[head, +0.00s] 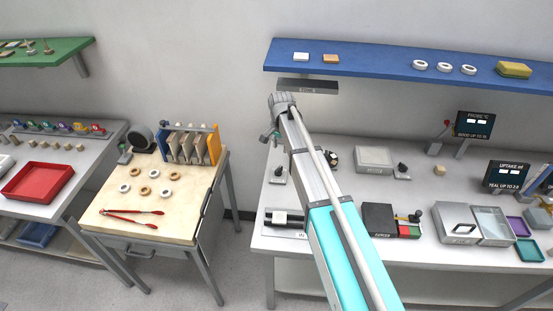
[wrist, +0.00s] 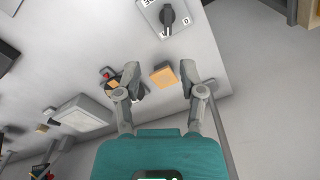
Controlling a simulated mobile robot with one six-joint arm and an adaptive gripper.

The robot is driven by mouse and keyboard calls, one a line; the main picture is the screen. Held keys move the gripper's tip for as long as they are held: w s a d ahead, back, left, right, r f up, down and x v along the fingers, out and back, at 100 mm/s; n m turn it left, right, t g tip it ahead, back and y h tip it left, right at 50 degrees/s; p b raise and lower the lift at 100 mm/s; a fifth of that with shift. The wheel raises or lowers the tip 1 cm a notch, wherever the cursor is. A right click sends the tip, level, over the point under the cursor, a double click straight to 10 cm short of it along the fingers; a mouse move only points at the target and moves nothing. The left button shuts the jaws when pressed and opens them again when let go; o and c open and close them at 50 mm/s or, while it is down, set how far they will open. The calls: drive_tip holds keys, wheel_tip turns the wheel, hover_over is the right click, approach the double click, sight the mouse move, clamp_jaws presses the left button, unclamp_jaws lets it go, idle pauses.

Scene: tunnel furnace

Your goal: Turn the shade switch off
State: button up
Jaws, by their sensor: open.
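A black rotary knob (wrist: 167,15) on a pale plate with printed marks, partly cut off, shows at the top of the wrist view. A small black-knobbed switch (head: 278,172) stands at the left end of the right bench in the head view and seems to be the same one. I cannot read a shade label on it. My gripper (wrist: 159,73) is open, its fingers apart, and it is not at the knob. In the head view my gripper (head: 270,137) hangs above the bench's back left, below the blue shelf. A tan block (wrist: 163,75) appears between the fingers, apparently beyond them.
A dark bar with lettering (head: 308,87) hangs under the blue shelf (head: 390,62), close to my wrist. A grey box (head: 374,158) stands on the bench to the right, also in the wrist view (wrist: 82,115). A dark cylinder-like device (head: 285,218) sits at the front left.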

sight(278, 169)
drive_tip(key=shift+w+a+r, duration=0.2)
drive_tip(key=shift+w+a, duration=0.15)
drive_tip(key=shift+w, duration=0.25)
drive_tip(key=shift+s+f, duration=0.1)
drive_tip(key=shift+f, duration=0.1)
wheel_tip(278, 169, down, 13)
drive_tip(key=b, duration=1.3)
drive_tip(key=shift+a+f+b, duration=0.1)
drive_tip(key=shift+f+b, duration=0.1)
drive_tip(key=shift+b, duration=0.2)
clamp_jaws()
